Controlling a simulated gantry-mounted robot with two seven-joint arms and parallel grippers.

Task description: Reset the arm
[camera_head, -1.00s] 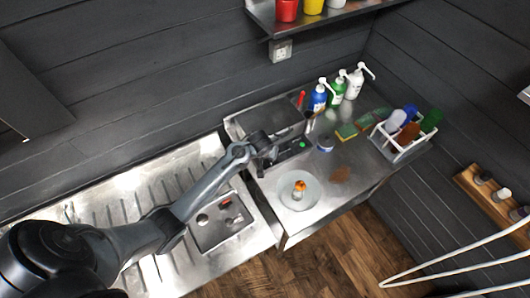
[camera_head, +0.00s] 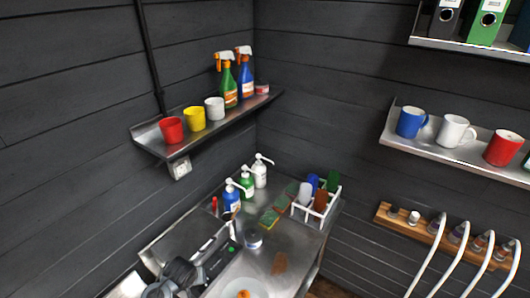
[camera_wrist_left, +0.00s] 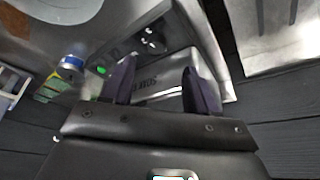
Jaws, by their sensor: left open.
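My left gripper (camera_wrist_left: 160,88) is open in the left wrist view, with its two dark fingers apart. Between and beyond them is a metal surface with lettering, and nothing is held. In the head view the same gripper (camera_head: 187,273) shows at the bottom edge, low over the metal counter (camera_head: 308,245), near a dark unit with a green light (camera_head: 232,246). Whether it touches the unit I cannot tell. Most of the left arm is out of frame. My right gripper is not in view.
Several pump bottles (camera_head: 232,196), a sponge (camera_head: 269,219) and a white rack (camera_head: 318,215) stand on the counter. A shelf with cups (camera_head: 171,130) and spray bottles (camera_head: 229,84) is above. Mugs (camera_head: 411,122) stand on another shelf at right, above a wooden wall rack (camera_head: 390,222).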

